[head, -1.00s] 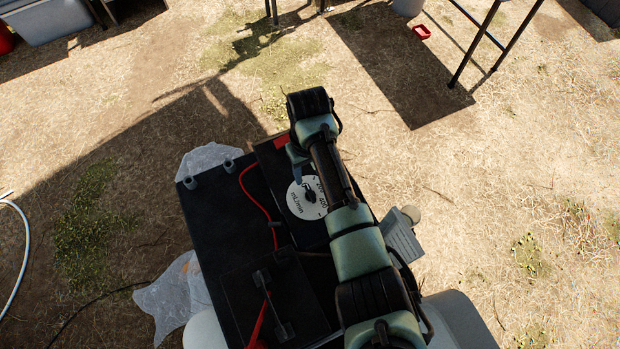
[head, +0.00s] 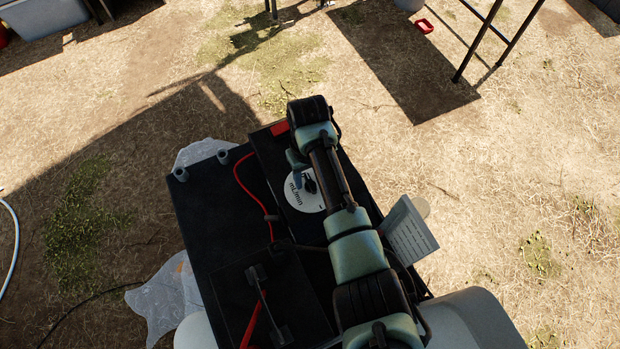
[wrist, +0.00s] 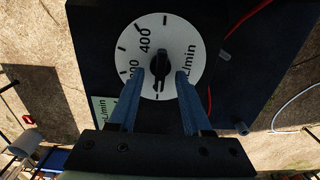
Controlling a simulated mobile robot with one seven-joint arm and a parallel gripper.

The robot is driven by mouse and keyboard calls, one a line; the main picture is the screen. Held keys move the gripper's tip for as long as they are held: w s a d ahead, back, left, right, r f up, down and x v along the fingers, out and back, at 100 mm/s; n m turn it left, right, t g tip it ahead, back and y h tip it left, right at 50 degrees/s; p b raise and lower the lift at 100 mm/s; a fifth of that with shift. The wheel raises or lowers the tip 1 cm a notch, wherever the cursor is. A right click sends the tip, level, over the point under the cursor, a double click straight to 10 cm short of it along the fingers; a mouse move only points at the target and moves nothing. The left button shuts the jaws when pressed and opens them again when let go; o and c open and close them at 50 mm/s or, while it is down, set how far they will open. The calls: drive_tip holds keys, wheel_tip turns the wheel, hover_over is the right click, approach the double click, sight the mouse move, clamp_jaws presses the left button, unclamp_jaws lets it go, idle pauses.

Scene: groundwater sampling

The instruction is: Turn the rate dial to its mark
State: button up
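The rate dial (head: 300,200) is a round white disc marked mL/min on a black box, partly hidden by my arm in the head view. In the wrist view the dial (wrist: 188,50) shows a 400, a partly covered number and tick marks. Its black knob (wrist: 159,66) stands at the centre, its long axis nearly upright in the picture. My gripper (wrist: 160,73) is open, with one blue finger on each side of the knob and visible gaps between. I cannot tell how far the fingertips are above the dial face. Which tick is the mark is not clear.
A red cable (head: 240,180) runs along the box's left side. A black bar-shaped part (head: 265,300) lies nearer on the black surface. A pale card (head: 408,232) stands to the right of my arm. A green label (wrist: 104,108) shows beside the left finger.

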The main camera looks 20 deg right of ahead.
clamp_jaws()
drive_tip(key=shift+r+m+p, duration=0.15)
drive_tip(key=shift+m+p, duration=0.3)
drive_tip(key=shift+m, duration=0.35)
drive_tip(key=m+p, duration=0.1)
drive_tip(key=m, duration=0.2)
drive_tip(key=shift+s+d, duration=0.1)
drive_tip(key=m+p, duration=0.1)
drive_tip(key=m, duration=0.4)
drive_tip(key=shift+s+d+m, duration=0.1)
drive_tip(key=shift+s+m, duration=0.05)
drive_tip(key=shift+m, duration=0.25)
drive_tip(key=m+p, duration=0.1)
drive_tip(key=m, duration=0.4)
drive_tip(key=shift+s+d+m, duration=0.1)
drive_tip(key=shift+s+m, duration=0.05)
drive_tip(key=shift+m, duration=0.25)
drive_tip(key=shift+s+f+m, duration=0.1)
drive_tip(key=shift+f+m, duration=0.1)
drive_tip(key=shift+m, duration=0.9)
drive_tip(key=shift+d, duration=0.1)
